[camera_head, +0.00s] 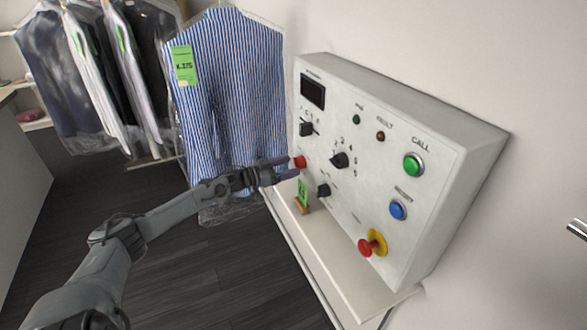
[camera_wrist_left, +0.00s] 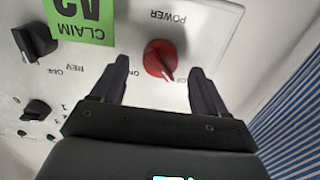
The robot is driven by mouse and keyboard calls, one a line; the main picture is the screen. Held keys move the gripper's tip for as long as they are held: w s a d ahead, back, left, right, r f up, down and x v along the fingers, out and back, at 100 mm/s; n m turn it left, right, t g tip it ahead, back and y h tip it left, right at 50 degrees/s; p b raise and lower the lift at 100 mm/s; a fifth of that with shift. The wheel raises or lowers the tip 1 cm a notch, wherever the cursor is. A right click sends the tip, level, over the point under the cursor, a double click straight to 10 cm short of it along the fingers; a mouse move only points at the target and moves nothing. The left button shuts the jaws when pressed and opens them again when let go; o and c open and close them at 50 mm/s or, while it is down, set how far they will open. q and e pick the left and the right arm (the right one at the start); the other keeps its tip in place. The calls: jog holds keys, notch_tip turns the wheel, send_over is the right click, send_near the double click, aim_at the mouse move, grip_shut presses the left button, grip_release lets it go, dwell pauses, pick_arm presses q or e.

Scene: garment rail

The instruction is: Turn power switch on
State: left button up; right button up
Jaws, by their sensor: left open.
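The power switch is a red rotary knob (camera_head: 299,162) at the left edge of the white control panel (camera_head: 340,210). In the left wrist view the knob (camera_wrist_left: 160,60) shows upside down under the label POWER, with ON and a partly hidden OFF beside it. Its pale pointer mark is turned toward the OFF side. My left gripper (camera_head: 287,168) is open, its fingertips close to the knob. In the left wrist view the fingers (camera_wrist_left: 160,67) are on either side of the knob; I cannot tell whether they touch it. My right gripper is not in view.
Black knobs (camera_head: 340,160), a green CALL button (camera_head: 413,164), a blue button (camera_head: 398,209) and a red-yellow emergency button (camera_head: 373,243) share the panel. A green claim tag (camera_wrist_left: 80,20) sits near the switch. A bagged striped shirt (camera_head: 230,90) hangs just behind my left gripper.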

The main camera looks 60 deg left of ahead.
aim_at(299, 163)
pick_arm(q)
jog(key=shift+w+d+b, duration=0.15)
jog(key=shift+w+b, duration=0.15)
jog(key=shift+w, duration=0.95)
jog(key=c, duration=1.1)
